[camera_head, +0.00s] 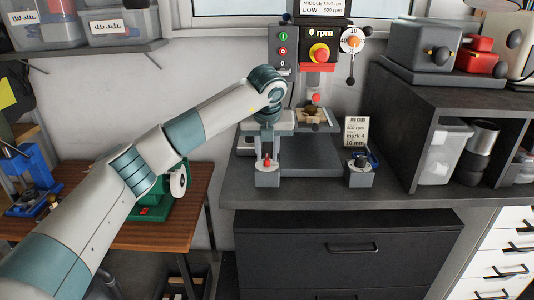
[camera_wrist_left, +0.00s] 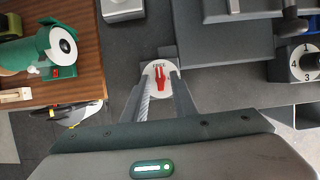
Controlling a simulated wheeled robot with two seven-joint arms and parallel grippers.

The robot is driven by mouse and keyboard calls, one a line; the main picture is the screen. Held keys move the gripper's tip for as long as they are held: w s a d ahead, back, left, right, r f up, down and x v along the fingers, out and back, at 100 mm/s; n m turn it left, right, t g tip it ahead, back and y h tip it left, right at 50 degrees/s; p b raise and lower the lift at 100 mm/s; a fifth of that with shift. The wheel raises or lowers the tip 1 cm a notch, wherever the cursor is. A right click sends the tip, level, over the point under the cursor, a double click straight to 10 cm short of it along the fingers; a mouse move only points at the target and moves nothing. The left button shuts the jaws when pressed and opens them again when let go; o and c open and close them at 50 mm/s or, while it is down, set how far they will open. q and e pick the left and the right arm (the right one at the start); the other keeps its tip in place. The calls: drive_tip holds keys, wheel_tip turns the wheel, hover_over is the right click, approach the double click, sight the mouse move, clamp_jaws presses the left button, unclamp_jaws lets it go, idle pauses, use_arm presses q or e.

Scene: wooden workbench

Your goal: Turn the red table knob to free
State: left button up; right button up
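The red table knob (camera_wrist_left: 161,84) sits on a white round dial on a small grey block, in the middle of the left wrist view. In the head view the knob (camera_head: 266,160) shows at the bench's front. My left gripper (camera_wrist_left: 160,92) is open, with a finger on each side of the dial. It points down over the knob and nothing is between the fingers but the view of the knob; I cannot tell whether they touch it. My right gripper is not in view.
The drill press (camera_head: 317,70) reads 0 rpm and stands behind the knob. A numbered dial block (camera_head: 360,172) and a job card (camera_head: 355,131) stand to the right. A green machine (camera_head: 163,195) is on the wooden table at left. Dark drawers (camera_head: 348,248) lie below.

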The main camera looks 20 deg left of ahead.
use_arm(q)
drive_tip(key=shift+r, duration=0.1)
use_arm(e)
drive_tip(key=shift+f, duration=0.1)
